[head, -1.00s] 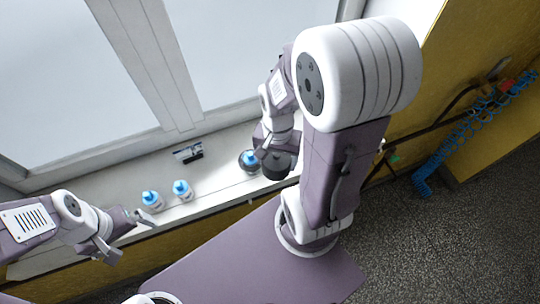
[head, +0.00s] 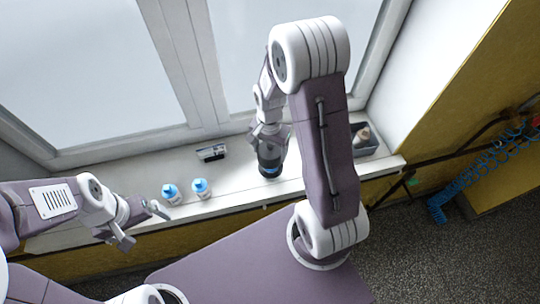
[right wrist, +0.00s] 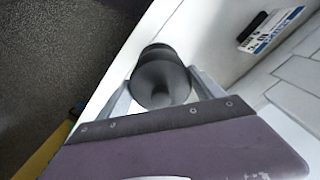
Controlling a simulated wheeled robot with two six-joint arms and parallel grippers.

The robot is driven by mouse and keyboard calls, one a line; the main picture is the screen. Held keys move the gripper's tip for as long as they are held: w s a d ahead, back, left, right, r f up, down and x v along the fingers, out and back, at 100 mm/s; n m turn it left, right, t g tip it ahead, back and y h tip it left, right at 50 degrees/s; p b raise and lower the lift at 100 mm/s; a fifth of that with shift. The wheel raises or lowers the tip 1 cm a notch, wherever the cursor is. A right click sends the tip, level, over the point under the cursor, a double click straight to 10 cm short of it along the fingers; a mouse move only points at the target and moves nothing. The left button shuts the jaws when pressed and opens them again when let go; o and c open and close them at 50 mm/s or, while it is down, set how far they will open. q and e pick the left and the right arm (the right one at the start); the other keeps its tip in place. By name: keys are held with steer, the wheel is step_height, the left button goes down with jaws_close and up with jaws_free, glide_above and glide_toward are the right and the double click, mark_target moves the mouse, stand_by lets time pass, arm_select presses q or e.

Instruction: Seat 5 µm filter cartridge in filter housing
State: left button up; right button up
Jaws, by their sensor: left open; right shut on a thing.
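My right gripper (head: 268,134) is shut on a dark, round, hollow-looking part (right wrist: 162,80), which I take to be the filter housing's cover. In the right wrist view it sits between the two fingers. In the head view the dark part (head: 269,152) is upright over the sill, with a blue band (head: 270,172) at its lower end. I cannot tell whether it touches what is below. Two small white cartridge-like pieces with blue tops, one on the left (head: 171,193) and one on the right (head: 200,188), stand on the sill. My left gripper (head: 140,224) is open and empty left of them.
A small black and white labelled item (head: 211,152) lies on the white sill (head: 235,190) by the window. A grey bin (head: 368,150) with a bottle-like thing stands right of my right arm. Blue coiled hose (head: 465,185) hangs at the right wall.

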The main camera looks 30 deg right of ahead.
mark_target(271, 157)
steer(key=f, duration=0.3)
steer(key=shift+s+d, duration=0.1)
steer(key=shift+s, duration=0.15)
steer(key=shift+w+f, duration=0.1)
steer(key=shift+f, duration=0.25)
steer(key=shift+w, duration=0.2)
steer(key=shift+s+f, duration=0.2)
steer(key=shift+f, duration=0.15)
steer(key=shift+w+f, duration=0.1)
steer(key=shift+f, duration=0.2)
steer(key=o, duration=1.3)
steer(key=shift+o, duration=0.2)
steer(key=shift+r, duration=0.1)
